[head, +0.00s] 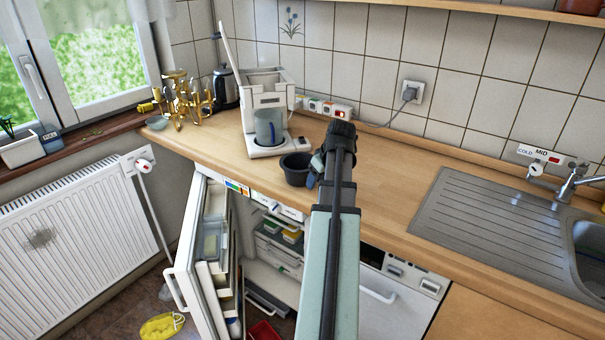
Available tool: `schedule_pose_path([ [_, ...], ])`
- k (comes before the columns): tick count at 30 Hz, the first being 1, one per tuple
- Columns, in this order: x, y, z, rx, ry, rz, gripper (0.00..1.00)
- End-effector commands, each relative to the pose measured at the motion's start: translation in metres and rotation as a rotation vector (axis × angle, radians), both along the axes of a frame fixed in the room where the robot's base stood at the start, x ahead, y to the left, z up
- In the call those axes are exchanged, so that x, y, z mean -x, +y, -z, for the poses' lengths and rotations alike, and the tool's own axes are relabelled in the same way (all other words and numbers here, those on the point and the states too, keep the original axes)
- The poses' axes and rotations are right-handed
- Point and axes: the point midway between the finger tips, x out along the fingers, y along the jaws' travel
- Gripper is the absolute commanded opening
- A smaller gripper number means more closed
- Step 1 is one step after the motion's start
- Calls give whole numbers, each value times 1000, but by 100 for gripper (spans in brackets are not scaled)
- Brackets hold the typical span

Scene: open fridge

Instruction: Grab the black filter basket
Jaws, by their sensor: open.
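The black filter basket (295,170) stands on the wooden counter, in front of the white coffee maker (268,88). It looks like a dark round cup with its opening facing up. My gripper (316,168) is at the right side of the basket, very close to it. My arm hides most of the gripper, and I cannot tell whether the fingers touch the basket. The gripper is open. The coffee maker's lid is raised, and a glass jug (269,127) sits in it.
The open fridge (208,250) is below the counter, its door swung out to the left. A kettle (225,88) and a golden rack (182,98) stand at the back left. The counter (400,165) is clear right of my arm, up to the sink (490,222).

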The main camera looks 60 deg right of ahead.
Motion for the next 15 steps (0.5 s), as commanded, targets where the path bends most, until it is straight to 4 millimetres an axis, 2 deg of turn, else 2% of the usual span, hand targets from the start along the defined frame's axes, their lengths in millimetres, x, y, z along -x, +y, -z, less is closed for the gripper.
schedule_pose_path([
  [2,0,0,0,0,0,0,54],
  [15,0,0,0,0,0,0,12],
])
